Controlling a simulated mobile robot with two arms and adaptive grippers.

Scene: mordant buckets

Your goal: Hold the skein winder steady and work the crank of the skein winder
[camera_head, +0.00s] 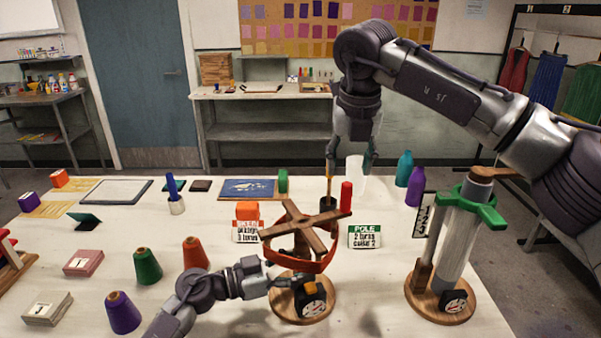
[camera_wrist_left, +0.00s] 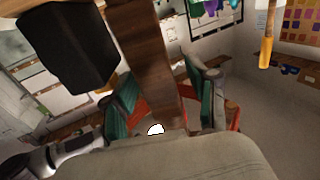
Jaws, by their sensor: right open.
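The skein winder stands near the table's front middle. It has a wooden cross top (camera_head: 305,227), an orange-red band around its arms, a red upright crank handle (camera_head: 346,196) and a round wooden base (camera_head: 318,309). My left gripper (camera_head: 283,282) is low at the winder, by its post and a black counter box (camera_head: 310,298). In the left wrist view its teal-padded fingers (camera_wrist_left: 163,98) lie on either side of the brown wooden post (camera_wrist_left: 150,62); whether they press on it is unclear. My right gripper (camera_head: 352,162) is open, empty and pointing down, above and apart from the crank handle.
A second stand with a green cross (camera_head: 470,205) is at right. A dark pot (camera_head: 328,206) holding a stick and a white cup (camera_head: 356,172) stand behind the winder. Cones (camera_head: 147,266) stand left.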

